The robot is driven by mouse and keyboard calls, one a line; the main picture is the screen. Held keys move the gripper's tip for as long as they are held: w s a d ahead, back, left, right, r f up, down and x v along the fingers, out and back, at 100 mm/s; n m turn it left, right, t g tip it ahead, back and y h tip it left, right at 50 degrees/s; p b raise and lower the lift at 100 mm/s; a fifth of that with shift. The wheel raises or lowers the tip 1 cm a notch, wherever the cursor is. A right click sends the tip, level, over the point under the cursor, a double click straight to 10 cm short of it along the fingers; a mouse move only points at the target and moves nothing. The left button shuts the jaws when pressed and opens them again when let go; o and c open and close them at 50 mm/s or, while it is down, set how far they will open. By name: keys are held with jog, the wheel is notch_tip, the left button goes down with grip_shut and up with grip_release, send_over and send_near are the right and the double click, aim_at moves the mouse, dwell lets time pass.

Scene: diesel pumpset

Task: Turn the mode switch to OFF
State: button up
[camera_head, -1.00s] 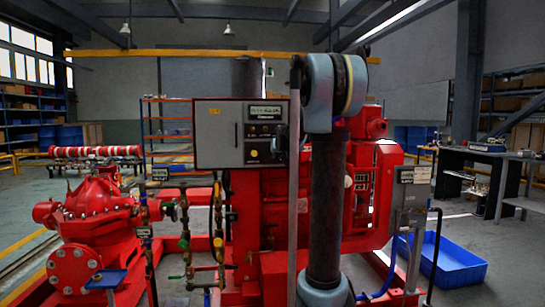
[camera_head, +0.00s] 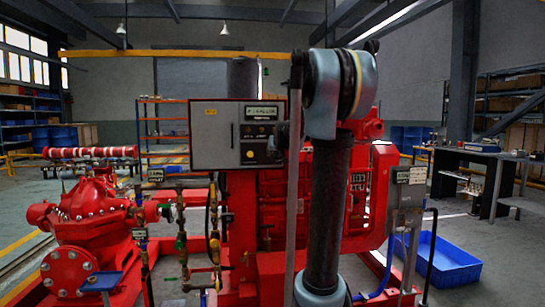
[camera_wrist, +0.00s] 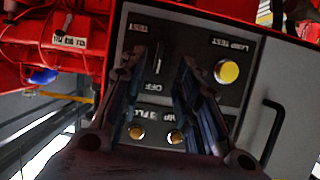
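The control box (camera_head: 215,135) has a grey door and a black panel with a display (camera_head: 262,111) and a yellow button (camera_head: 250,154). In the wrist view the panel appears upside down. The mode switch (camera_wrist: 158,57) shows there as a dark, narrow handle, with an OFF label (camera_wrist: 153,87) below it and a TEST label (camera_wrist: 139,28) to its upper left. My gripper (camera_wrist: 160,65) is open, with one finger either side of the switch; contact cannot be told. In the head view my gripper (camera_head: 284,138) is small and dark at the panel's right edge.
The yellow button (camera_wrist: 227,71) and two brass-coloured knobs (camera_wrist: 136,132) sit close to my fingers. A black door handle (camera_wrist: 273,130) sticks out nearby. Red pump machinery (camera_head: 85,220) and pipes stand left of the box. A blue tray (camera_head: 450,262) lies on the floor at right.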

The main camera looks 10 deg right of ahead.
jog(key=v, duration=0.7)
dwell(0.3)
